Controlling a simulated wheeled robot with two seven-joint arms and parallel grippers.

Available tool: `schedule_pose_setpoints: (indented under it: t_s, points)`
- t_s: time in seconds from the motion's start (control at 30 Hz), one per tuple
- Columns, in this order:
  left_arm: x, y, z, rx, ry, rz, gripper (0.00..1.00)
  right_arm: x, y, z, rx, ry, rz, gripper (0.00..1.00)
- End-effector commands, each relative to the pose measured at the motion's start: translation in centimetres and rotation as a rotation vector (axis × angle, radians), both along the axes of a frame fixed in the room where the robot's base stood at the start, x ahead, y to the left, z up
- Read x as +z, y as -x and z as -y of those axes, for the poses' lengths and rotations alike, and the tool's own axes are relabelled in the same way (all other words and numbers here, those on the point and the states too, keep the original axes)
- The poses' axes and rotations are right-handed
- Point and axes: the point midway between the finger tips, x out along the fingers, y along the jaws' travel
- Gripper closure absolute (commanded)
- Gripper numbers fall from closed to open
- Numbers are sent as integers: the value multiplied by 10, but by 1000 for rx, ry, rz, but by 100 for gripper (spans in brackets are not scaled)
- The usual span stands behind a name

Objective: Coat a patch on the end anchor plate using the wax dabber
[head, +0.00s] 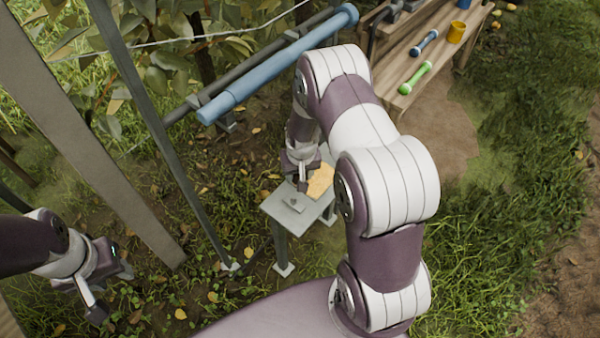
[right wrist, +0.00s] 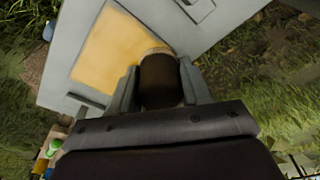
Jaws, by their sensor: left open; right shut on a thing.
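The end anchor plate (head: 278,207) is a pale grey slab on legs below my right arm. A yellow-orange patch (head: 320,181) shows on it. In the right wrist view the plate (right wrist: 55,70) fills the upper middle, and the patch (right wrist: 110,50) has straight edges. My right gripper (right wrist: 160,88) is shut on the wax dabber (right wrist: 160,82), a dark brown cylinder with a pale rim at its far end. That end is at the patch's edge; I cannot tell if it touches. In the head view my right gripper (head: 302,181) is over the plate. My left gripper (head: 108,300) is open and empty, low at left.
A blue tube (head: 270,70) lies across the back above the plate. A wooden bench (head: 400,50) at upper right holds a green-handled tool (head: 415,78), a blue-handled tool (head: 424,42) and a yellow cup (head: 456,32). Grey posts (head: 100,150) stand between my left gripper and the plate.

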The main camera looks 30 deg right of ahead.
Motion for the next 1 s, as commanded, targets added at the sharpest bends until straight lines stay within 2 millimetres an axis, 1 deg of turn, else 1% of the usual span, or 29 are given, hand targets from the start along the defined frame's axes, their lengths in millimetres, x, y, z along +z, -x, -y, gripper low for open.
schedule_pose_setpoints:
  t_s: [0.07, 0.13, 0.7, 0.83, 1.0]
  points:
    - [9, 0, 0, 0, 0, 0, 57, 8, -1, 0, 0, 0, 0, 86]
    - [15, 0, 0, 0, 0, 0, 57, 24, -2, 0, 1, 1, 2, 86]
    - [60, 0, 0, 0, 0, 0, 57, 74, -9, -1, 4, -1, -1, 86]
    - [66, 0, 0, 0, 0, 0, 57, 81, -11, -1, 5, 0, -1, 86]
    - [66, 0, 0, 0, 0, 0, 57, 81, -11, -1, 5, 0, 0, 86]
